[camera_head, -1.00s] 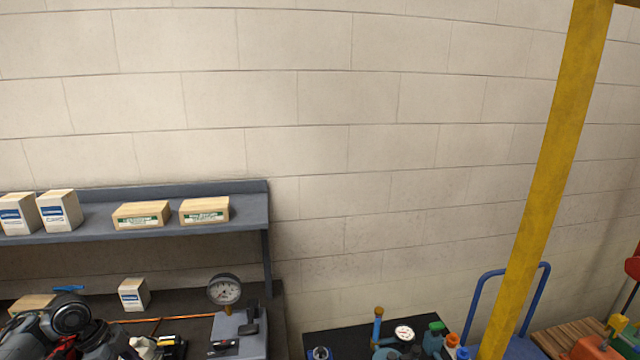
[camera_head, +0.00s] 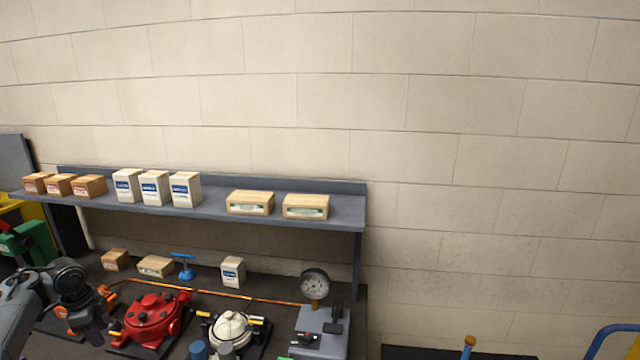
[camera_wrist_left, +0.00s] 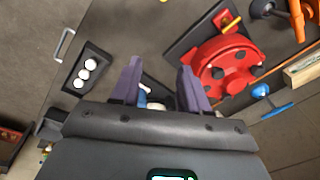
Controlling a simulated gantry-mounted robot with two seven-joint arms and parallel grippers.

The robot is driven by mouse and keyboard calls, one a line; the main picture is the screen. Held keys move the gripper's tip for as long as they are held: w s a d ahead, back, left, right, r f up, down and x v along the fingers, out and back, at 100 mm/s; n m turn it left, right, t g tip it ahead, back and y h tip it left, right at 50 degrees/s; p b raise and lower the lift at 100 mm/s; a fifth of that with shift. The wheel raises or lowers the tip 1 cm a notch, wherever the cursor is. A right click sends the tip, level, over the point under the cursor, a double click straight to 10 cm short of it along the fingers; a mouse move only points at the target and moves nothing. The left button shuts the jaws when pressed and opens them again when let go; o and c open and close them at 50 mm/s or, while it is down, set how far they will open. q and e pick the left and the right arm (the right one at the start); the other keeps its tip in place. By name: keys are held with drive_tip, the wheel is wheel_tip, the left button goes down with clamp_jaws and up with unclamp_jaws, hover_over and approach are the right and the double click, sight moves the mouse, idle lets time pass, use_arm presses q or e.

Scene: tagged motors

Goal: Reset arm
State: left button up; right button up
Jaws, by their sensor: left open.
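My left gripper (camera_head: 92,338) is at the lower left of the head view, above the workbench and left of the red motor (camera_head: 152,320). Its dark purple fingers show apart in the left wrist view (camera_wrist_left: 159,76), with nothing held between them. The red motor also shows in the left wrist view (camera_wrist_left: 230,66), just beyond the right finger. A white motor (camera_head: 233,328) stands to the right of the red one. An orange motor (camera_head: 92,305) is partly hidden behind my left arm. My right gripper is not in view.
A grey shelf (camera_head: 335,210) with several boxes runs along the wall above the bench. A grey stand with a pressure gauge (camera_head: 314,284) is at the bench's right end. A blue-handled tool (camera_head: 184,267) stands behind the motors. A dark block with white discs (camera_wrist_left: 86,70) lies left of the fingers.

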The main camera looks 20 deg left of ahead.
use_arm(q)
drive_tip(key=s+a+n+g+y, duration=0.2)
drive_tip(key=s+a+y, duration=0.15)
drive_tip(key=a, duration=0.25)
drive_tip(key=d+f+m+t+y, duration=0.1)
drive_tip(key=d+f+t+y, duration=0.2)
drive_tip(key=d, duration=1)
drive_tip(key=d+f+m+t+y, duration=0.1)
drive_tip(key=d+f+t+y, duration=0.2)
drive_tip(key=d, duration=1)
drive_tip(key=s+d+f+h, duration=0.2)
drive_tip(key=s+d, duration=0.5)
drive_tip(key=d, duration=0.3)
drive_tip(key=s+d+f+h, duration=0.2)
drive_tip(key=s+d+h, duration=0.1)
drive_tip(key=s+d, duration=0.5)
drive_tip(key=d+f+n+g+h, duration=0.25)
drive_tip(key=d+n+h, duration=0.35)
drive_tip(key=d, duration=1.1)
wheel_tip(320, 180, up, 18)
drive_tip(key=p, duration=1.8)
drive_tip(key=shift+s+a+n+t+y+p, duration=0.25)
drive_tip(key=shift+n+t+y+p, duration=0.1)
drive_tip(key=shift+t+y, duration=0.1)
